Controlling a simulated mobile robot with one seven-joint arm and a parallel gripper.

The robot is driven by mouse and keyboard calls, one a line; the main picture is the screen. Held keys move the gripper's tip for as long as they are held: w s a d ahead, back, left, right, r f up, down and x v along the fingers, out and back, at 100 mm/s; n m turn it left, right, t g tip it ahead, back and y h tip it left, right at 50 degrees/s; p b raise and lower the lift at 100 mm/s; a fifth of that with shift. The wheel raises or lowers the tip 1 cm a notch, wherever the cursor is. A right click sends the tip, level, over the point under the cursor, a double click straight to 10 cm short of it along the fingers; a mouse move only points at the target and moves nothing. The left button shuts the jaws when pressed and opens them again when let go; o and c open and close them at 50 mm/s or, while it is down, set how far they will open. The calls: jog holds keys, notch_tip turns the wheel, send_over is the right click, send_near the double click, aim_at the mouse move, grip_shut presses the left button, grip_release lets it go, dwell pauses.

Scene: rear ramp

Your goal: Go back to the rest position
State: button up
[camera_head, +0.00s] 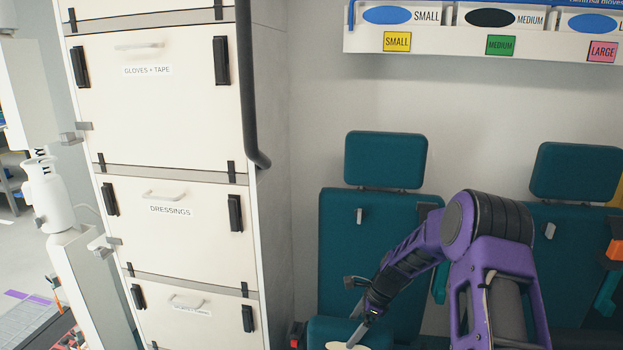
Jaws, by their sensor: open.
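My purple and black arm (490,222) rises at the lower right, in front of the teal seats. Its forearm bends down to the left. My gripper (356,334) points down at the bottom edge of the view, over the left seat. A grey finger shows there, and the jaws are open. A pale, flat, round thing (340,346) shows at the fingertip, cut off by the bottom edge. I cannot tell whether the finger touches it.
Left teal seat (340,230) and right teal seat (575,245) stand against the wall. A white cabinet (150,100) with labelled doors fills the left. A dark handrail (248,100) runs down its edge. A glove shelf (470,42) hangs above the seats.

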jog(key=x, duration=0.3)
jog(key=shift+a+f, duration=0.1)
jog(key=shift+f, duration=0.15)
notch_tip(320, 180, up, 2)
jog(key=shift+r, duration=0.75)
jog(key=shift+f, duration=0.1)
